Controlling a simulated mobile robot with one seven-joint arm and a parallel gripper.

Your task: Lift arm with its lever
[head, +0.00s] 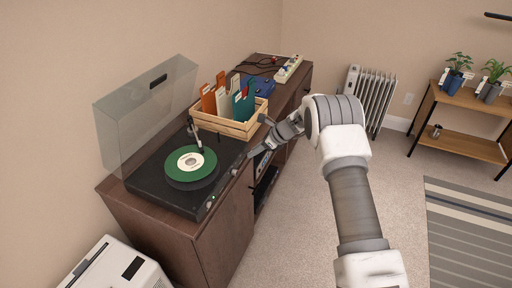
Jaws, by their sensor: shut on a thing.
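The turntable (147,180) sits on the wooden cabinet with its clear lid raised. A green record (184,161) with a pale label lies on its platter. The tonearm (197,138) stands at the back of the deck, its front end over or near the record's far edge; I cannot tell whether it touches. My gripper (249,156) reaches in from the right to the deck's right edge, beyond the tonearm. It is shut on a small part there, which looks like the lever. The fingers hide most of it.
A wooden crate (235,128) of record sleeves stands close behind my gripper. A power strip (289,68) lies at the cabinet's far end. A radiator (370,97) and plant shelf (465,146) stand at right. Carpet between is clear.

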